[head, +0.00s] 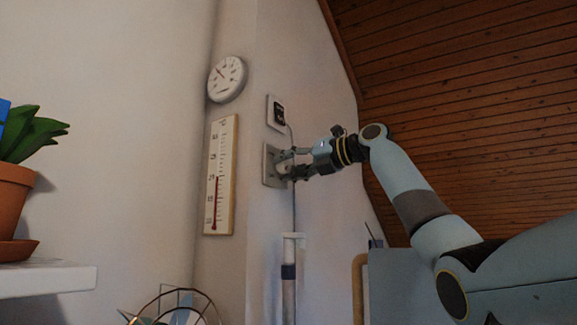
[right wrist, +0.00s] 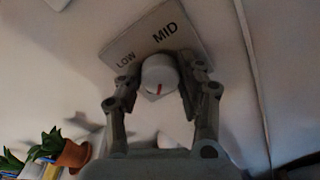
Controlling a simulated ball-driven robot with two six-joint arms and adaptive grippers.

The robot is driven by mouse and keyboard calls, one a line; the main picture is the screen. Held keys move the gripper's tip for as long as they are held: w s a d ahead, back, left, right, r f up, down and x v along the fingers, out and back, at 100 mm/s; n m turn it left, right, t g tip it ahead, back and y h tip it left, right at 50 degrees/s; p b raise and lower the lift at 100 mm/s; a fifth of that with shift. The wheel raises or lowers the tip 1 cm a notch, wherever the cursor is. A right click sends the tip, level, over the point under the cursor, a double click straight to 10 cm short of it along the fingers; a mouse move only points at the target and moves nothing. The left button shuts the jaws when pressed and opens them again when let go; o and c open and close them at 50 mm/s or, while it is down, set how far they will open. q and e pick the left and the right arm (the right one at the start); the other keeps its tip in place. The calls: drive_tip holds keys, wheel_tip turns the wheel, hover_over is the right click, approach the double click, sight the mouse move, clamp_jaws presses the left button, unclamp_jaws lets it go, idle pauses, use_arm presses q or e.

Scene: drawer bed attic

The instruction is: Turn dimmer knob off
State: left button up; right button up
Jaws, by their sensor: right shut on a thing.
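The dimmer knob (right wrist: 158,75) is a round white knob with a red pointer mark, on a light wall plate (right wrist: 150,32) that reads LOW and MID. In the head view the plate (head: 269,166) is on the wall, and my gripper mostly hides the knob. My right gripper (head: 287,165) reaches it from the right. In the right wrist view its fingers (right wrist: 160,88) are shut on the knob from both sides. The rest of the plate's lettering is hidden. My left gripper is not in view.
A black-faced socket (head: 278,112) with a cable hangs above the plate. A thermometer (head: 220,175) and a round dial (head: 227,79) are on the wall to the left. A potted plant (head: 14,205) stands on a white shelf (head: 50,279). A sloped wooden ceiling (head: 460,90) is at right.

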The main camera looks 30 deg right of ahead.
drive_tip(key=o, duration=1.1)
drive_tip(key=shift+o, duration=0.2)
drive_tip(key=shift+s+d, duration=0.1)
drive_tip(key=shift+s, duration=0.05)
drive_tip(key=v, duration=0.7)
